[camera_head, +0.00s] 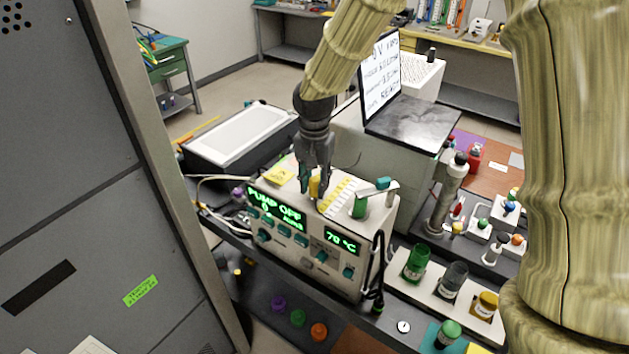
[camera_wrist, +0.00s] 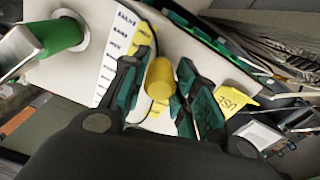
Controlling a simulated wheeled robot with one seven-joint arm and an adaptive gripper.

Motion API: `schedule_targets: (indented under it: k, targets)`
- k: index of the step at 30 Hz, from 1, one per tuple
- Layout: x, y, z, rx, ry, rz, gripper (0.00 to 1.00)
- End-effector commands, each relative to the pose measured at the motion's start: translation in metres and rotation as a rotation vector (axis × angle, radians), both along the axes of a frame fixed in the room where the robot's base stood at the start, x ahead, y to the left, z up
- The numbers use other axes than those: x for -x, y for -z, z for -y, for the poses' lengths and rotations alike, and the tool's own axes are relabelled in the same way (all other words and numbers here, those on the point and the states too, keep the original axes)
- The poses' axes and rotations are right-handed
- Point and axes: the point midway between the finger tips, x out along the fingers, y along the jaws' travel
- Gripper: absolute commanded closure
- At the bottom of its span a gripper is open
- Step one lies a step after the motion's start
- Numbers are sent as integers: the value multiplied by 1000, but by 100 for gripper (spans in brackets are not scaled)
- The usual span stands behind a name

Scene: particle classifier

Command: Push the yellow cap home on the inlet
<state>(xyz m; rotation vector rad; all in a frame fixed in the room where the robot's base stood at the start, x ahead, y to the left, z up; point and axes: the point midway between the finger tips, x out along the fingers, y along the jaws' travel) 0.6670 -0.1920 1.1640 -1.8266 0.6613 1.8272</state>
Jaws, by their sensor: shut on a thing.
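The yellow cap (camera_head: 314,187) is at the top of the white instrument box (camera_head: 375,232), toward its left half. In the wrist view the cap (camera_wrist: 160,79) is a short yellow cylinder between the two green-padded fingers. My gripper (camera_head: 317,188) points down over the box and is shut on the cap; it also shows in the wrist view (camera_wrist: 158,80). The inlet cannot be made out; the cap and fingers may hide it. I cannot tell whether the cap touches anything beneath it.
A green-bodied valve with a pale handle (camera_head: 361,206) stands on the box right of my gripper, next to a yellow-and-white label strip (camera_head: 338,196). A yellow note (camera_head: 279,175) lies to the left. A laptop (camera_head: 410,130) stands behind. Colored vials (camera_head: 416,262) stand at front right.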

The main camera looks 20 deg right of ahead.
Motion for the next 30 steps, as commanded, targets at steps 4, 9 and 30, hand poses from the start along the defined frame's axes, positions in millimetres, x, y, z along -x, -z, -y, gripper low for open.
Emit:
schedule_targets:
  k: [4,9,30]
  targets:
    - [0,4,0,0,0,-1,91]
    - [0,4,0,0,0,-1,46]
    - [-1,-43,0,0,1,4,46]
